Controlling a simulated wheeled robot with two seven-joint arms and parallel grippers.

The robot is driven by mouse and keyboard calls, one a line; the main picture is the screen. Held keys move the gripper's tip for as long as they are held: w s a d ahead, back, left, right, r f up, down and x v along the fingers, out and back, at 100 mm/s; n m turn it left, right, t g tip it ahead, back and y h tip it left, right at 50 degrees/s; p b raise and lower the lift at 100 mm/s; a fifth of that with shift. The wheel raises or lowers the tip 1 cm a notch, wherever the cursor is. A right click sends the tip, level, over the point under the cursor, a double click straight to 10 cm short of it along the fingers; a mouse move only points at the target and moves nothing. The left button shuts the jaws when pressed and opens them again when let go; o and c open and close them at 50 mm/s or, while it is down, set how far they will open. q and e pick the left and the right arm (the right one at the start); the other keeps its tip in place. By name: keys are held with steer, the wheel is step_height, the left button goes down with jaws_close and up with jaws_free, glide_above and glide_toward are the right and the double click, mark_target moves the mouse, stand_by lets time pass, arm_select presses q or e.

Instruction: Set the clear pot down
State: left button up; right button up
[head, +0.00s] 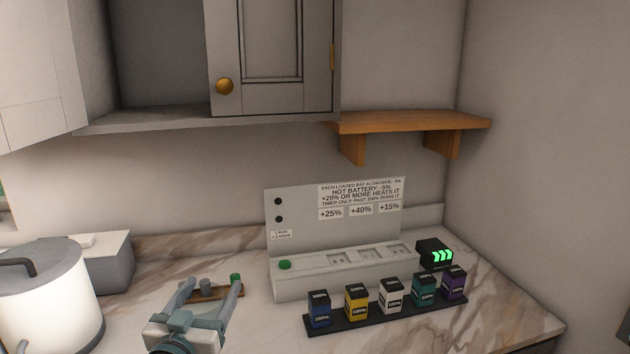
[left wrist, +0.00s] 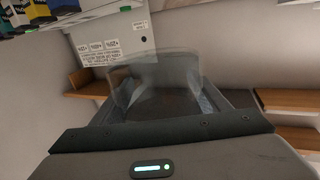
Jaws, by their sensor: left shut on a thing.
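My left gripper (head: 210,288) reaches in over the marble counter from the bottom of the head view. In the left wrist view, a see-through, curved pot (left wrist: 155,82) sits between its two fingers, which are shut on it. The pot's clear walls are hard to make out in the head view, so I cannot tell whether its base touches anything. A small brown wooden board (head: 222,293) lies on the counter just behind and between the fingers. A green-topped piece (head: 236,278) shows by the right fingertip. My right gripper is not in view.
A grey charger station (head: 345,275) with a green button stands right of the gripper. Several coloured batteries stand on a black strip (head: 390,317) before it; a black block (head: 434,252) glows green. A white lidded pot (head: 45,295) is at left. A cabinet (head: 275,55) hangs above.

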arm_select(q)
steer(key=s+f+n+y+b, duration=0.1)
steer(key=s+f+b, duration=0.3)
steer(key=s+f, duration=0.6)
steer(key=shift+s+d+f+y, duration=0.3)
steer(key=shift+d+f, duration=0.15)
steer(key=shift+f, duration=0.05)
steer(key=shift+s, duration=0.1)
steer(key=s+f, duration=0.3)
steer(key=s, duration=0.6)
steer(key=shift+s+f, duration=0.2)
steer(key=shift+f, duration=0.1)
steer(key=shift+w+d, duration=0.1)
steer(key=shift+d, duration=0.05)
steer(key=w+d+r+m+g+h, duration=0.2)
steer(key=w+d+m+g+h, duration=0.2)
steer(key=d+h, duration=0.4)
steer(key=w+d+r+m+g+h, duration=0.2)
steer(key=w+d+m+g+h, duration=0.3)
steer(key=d+m+h, duration=0.3)
steer(key=shift+d+g, duration=0.4)
steer(key=shift+d, duration=0.55)
